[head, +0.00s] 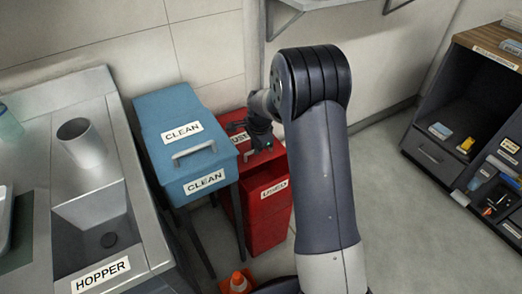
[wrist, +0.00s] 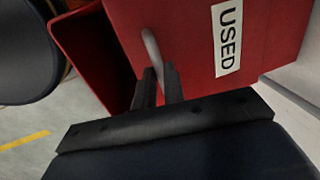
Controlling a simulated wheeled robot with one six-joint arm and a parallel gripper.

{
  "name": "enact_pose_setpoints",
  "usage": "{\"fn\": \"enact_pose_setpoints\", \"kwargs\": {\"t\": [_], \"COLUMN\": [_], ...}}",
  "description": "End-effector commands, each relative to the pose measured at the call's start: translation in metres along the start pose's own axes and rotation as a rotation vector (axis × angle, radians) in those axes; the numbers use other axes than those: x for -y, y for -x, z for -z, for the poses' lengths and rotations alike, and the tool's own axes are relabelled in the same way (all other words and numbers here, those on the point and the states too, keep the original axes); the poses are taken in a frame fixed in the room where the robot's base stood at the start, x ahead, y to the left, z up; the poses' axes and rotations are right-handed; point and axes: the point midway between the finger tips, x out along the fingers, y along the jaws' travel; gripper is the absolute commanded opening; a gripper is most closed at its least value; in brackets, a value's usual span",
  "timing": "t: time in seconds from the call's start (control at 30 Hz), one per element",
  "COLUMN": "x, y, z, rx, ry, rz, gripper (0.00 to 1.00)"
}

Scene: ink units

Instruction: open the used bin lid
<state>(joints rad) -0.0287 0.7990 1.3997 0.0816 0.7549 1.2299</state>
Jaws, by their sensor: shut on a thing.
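The red used bin (head: 268,225) stands right of the blue bin, with a USED label on its front. Its red lid (wrist: 185,40) also bears a USED label and has a grey bar handle (wrist: 152,48). In the wrist view the lid is tilted up from the bin's rim (wrist: 75,45), and a dark gap shows between them. My gripper (wrist: 160,75) is shut on the lid handle. In the head view my gripper (head: 262,138) is at the lid, partly hiding it and its label.
The blue CLEAN bin (head: 180,130) with its own handle stands close on the left, beside the steel hopper sink (head: 100,225). An orange cone (head: 238,283) is on the floor in front. A shelf unit (head: 440,150) stands at the right, with clear floor before it.

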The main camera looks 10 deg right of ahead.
Motion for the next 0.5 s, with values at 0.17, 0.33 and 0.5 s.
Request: {"fn": "enact_pose_setpoints", "kwargs": {"t": [0.17,0.33,0.5], "x": [0.032,0.056,0.072], "y": [-0.005,-0.011,-0.014], "z": [0.0,0.0,0.0], "rx": [0.0,-0.001,-0.001], "ry": [0.002,0.001,0.002], "rz": [0.0,0.0,0.0], "gripper": [0.0,0.0,0.0]}}
